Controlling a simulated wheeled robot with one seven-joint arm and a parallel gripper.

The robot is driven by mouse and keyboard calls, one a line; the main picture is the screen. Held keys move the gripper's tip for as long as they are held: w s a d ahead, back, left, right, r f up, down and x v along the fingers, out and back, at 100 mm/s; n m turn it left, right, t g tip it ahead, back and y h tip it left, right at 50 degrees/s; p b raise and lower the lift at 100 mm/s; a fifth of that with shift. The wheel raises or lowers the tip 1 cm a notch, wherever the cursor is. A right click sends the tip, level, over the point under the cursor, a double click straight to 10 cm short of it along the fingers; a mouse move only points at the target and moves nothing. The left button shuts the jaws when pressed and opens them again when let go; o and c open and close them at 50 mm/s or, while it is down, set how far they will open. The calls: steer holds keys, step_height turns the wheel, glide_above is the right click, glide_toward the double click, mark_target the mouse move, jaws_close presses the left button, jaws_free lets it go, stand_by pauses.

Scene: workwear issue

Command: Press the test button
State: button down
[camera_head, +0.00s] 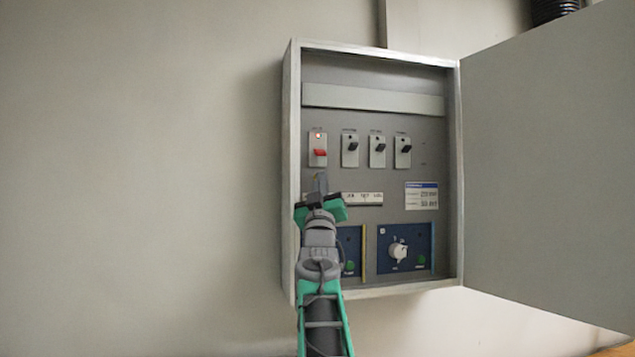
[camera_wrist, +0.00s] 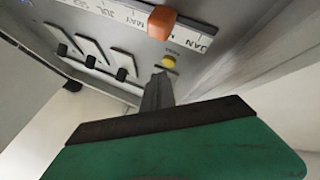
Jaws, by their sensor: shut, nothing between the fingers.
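The open panel box (camera_head: 287,180) hangs on the wall in the head view. My gripper (camera_head: 320,182) is shut and empty, in front of the left part of the panel, just below the red switch (camera_head: 319,152). In the wrist view its fingertips (camera_wrist: 158,80) point at a small round yellow button (camera_wrist: 168,62) and are very close to it; I cannot tell whether they touch. The lettering beside this button is too small to read. In the head view my gripper hides the yellow button.
An orange slider (camera_wrist: 162,21) sits on the month strip (camera_wrist: 118,10) beside the yellow button. Several black-lever switches (camera_head: 377,149) are right of the red one. Lower are a white knob (camera_head: 398,252) and a green button (camera_head: 421,261). The open door (camera_head: 550,160) fills the right.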

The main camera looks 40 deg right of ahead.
steer(key=shift+s, duration=0.1)
steer(key=shift+s+a+b, duration=0.4)
steer(key=shift+s+b, duration=0.3)
steer(key=shift+b, duration=0.1)
steer(key=shift+s+a+b, duration=0.4)
steer(key=shift+s+b, duration=0.3)
steer(key=shift+b, duration=0.15)
steer(key=shift+s+a+b, duration=0.4)
steer(key=shift+s+b, duration=0.3)
steer(key=shift+b, duration=0.1)
